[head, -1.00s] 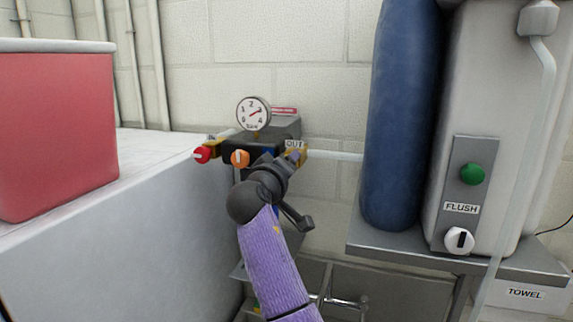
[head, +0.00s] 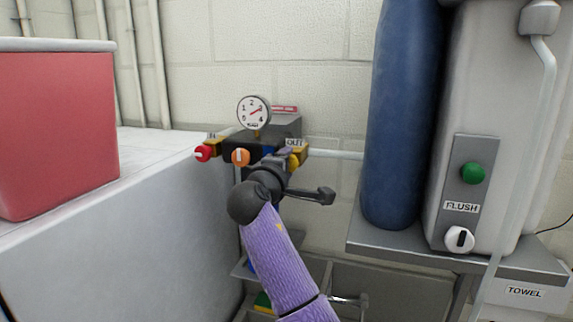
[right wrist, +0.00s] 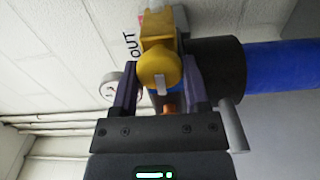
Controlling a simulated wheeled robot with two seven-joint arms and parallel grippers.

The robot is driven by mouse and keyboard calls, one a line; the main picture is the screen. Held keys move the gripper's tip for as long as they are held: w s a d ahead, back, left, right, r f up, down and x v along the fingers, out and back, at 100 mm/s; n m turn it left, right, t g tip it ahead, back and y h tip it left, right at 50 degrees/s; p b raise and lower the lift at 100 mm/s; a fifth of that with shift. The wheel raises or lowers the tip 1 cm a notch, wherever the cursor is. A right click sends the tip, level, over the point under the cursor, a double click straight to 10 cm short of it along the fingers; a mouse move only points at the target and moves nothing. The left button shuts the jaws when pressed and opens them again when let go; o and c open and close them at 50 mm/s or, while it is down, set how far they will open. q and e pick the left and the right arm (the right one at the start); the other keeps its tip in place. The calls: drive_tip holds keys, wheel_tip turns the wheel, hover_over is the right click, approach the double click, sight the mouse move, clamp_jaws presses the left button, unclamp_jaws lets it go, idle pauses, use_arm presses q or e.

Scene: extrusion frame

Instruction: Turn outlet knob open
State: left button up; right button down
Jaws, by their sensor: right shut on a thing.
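The outlet knob (right wrist: 158,66) is round and yellow with a white pointer mark. It sits on the brass outlet valve under the OUT label (head: 294,143); a bit of yellow shows by the gripper in the head view. My right gripper (head: 288,159) is at this valve, and its purple fingers (right wrist: 158,80) stand on both sides of the knob, shut on it. In the right wrist view the white mark runs roughly along the fingers. The gripper hides part of the valve in the head view. My left gripper is not in view.
A pressure gauge (head: 253,112), a red knob (head: 203,153) and an orange knob (head: 240,157) sit close left of the outlet. A blue cylinder (head: 400,120) and a grey unit with a FLUSH panel (head: 470,180) stand right. A red bin (head: 55,130) is far left.

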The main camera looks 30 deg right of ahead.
drive_tip(key=shift+f+n, duration=0.15)
drive_tip(key=shift+n, duration=0.15)
drive_tip(key=shift+c, duration=2)
unclamp_jaws()
drive_tip(key=shift+a, duration=0.1)
drive_tip(key=o, duration=0.3)
drive_tip(key=shift+a, duration=0.15)
drive_tip(key=b+v, duration=0.4)
drive_tip(key=v, duration=0.5)
drive_tip(key=shift+s+a, duration=0.25)
drive_tip(key=shift+s, duration=0.1)
